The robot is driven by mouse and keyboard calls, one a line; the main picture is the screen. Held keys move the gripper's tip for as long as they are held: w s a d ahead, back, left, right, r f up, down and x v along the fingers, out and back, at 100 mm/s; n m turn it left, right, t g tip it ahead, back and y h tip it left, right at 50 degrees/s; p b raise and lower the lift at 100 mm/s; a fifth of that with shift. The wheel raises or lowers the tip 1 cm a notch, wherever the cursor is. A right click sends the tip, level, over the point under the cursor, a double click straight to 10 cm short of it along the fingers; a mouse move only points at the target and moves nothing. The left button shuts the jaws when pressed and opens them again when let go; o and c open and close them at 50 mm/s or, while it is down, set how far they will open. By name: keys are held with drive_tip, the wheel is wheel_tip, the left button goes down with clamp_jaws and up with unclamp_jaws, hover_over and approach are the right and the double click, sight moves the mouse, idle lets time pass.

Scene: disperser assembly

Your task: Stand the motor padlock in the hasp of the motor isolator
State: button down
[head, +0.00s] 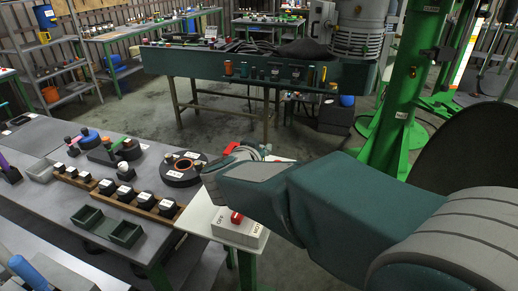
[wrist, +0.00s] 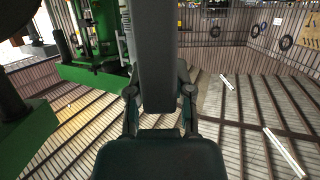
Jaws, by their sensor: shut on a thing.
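The motor isolator (head: 239,230) is a pale box marked OFF with a red knob, on a small white-topped stand in the head view. My arm reaches over the stand from the right and hides part of it. My gripper (wrist: 160,104) shows in the wrist view, its finger links on both sides of a long dark grey block (wrist: 155,50) that runs off the top edge. I cannot tell whether this block is the motor padlock. A red piece (head: 232,147) shows just beyond my arm's end in the head view; its identity is unclear. The hasp is not distinguishable.
A grey bench (head: 60,215) with trays and several dark labelled parts stands left of the stand. A teal bench (head: 210,65) stands behind. A green column (head: 405,95) rises behind my arm. Open floor (head: 145,110) lies between the benches.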

drive_tip(key=shift+d+f, duration=0.25)
drive_tip(key=shift+f, duration=0.4)
drive_tip(key=shift+d+f, duration=0.2)
drive_tip(key=shift+f, duration=0.4)
drive_tip(key=shift+a+f, duration=0.15)
drive_tip(key=shift+f, duration=0.6)
drive_tip(key=shift+a+f, duration=0.6)
drive_tip(key=shift+f, duration=0.2)
drive_tip(key=shift+d, duration=0.5)
drive_tip(key=shift+a, duration=0.3)
drive_tip(key=shift+d, duration=0.2)
drive_tip(key=shift+f, duration=2.15)
